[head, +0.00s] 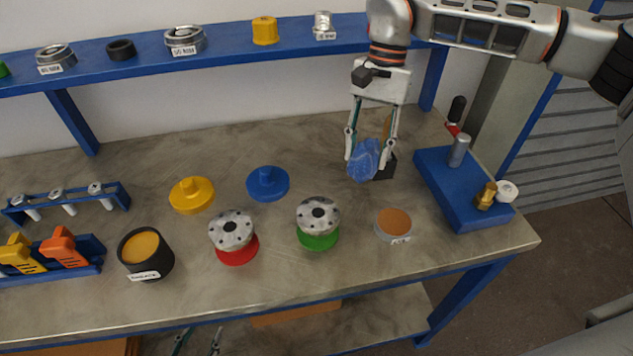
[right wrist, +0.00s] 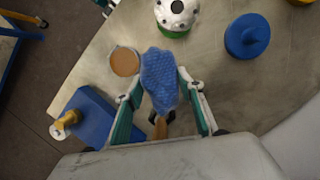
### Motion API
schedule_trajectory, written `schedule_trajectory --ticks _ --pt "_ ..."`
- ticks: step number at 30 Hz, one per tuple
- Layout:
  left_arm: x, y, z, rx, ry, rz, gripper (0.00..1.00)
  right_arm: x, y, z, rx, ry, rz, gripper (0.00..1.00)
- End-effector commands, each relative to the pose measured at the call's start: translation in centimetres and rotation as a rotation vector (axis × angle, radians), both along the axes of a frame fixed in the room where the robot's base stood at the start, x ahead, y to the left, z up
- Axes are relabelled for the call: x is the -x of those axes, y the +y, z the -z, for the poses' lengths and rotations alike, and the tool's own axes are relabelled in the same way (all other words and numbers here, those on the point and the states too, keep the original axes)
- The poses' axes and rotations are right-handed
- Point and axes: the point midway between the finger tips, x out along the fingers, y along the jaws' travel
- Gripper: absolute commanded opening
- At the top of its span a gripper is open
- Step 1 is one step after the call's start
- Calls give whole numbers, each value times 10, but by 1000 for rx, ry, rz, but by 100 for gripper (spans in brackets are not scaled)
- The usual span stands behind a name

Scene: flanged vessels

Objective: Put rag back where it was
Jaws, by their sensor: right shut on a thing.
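The blue crumpled rag (head: 364,161) hangs between the fingertips of my right gripper (head: 371,155), above the back right of the bench. My right gripper is shut on it. In the right wrist view the rag (right wrist: 160,78) reaches out past the fingertips (right wrist: 160,92). A dark block-like thing (head: 388,166) shows just behind the rag, with a brown upright piece beside the gripper; they are partly hidden. Two slim fingers at the bottom edge, apart with nothing seen between them, are my left gripper (head: 202,335), mostly out of frame.
A blue block with fittings (head: 440,185) stands at the right. A shallow brown-filled dish (head: 393,224), two flanged vessels (head: 318,214) (head: 232,231), blue (head: 267,182) and yellow (head: 191,194) caps and a black cup (head: 146,262) stand on the bench (head: 120,190). A blue shelf (head: 220,50) runs behind.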

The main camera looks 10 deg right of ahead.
Motion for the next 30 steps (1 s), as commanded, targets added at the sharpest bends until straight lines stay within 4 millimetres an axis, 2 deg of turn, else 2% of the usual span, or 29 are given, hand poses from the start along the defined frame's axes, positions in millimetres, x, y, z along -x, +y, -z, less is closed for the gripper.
schedule_trajectory --ticks 1,6,12,18,25,28,30 --pt "1 0 8 0 3 0 40 -10 7 -3 -3 -1 106 18" --pt "2 0 20 -1 7 1 40 -36 29 -26 -2 -1 461 18" --pt "5 0 34 -3 13 1 40 -60 52 -51 1 2 851 18" --pt "8 0 46 -4 22 1 40 -77 71 -72 3 2 1163 18" --pt "9 0 52 -4 26 1 40 -85 80 -82 5 5 1337 18" --pt "9 1 53 -5 27 2 40 -85 80 -71 8 9 1354 18" --pt "10 1 54 -6 28 1 40 -85 80 -57 9 9 1354 18"
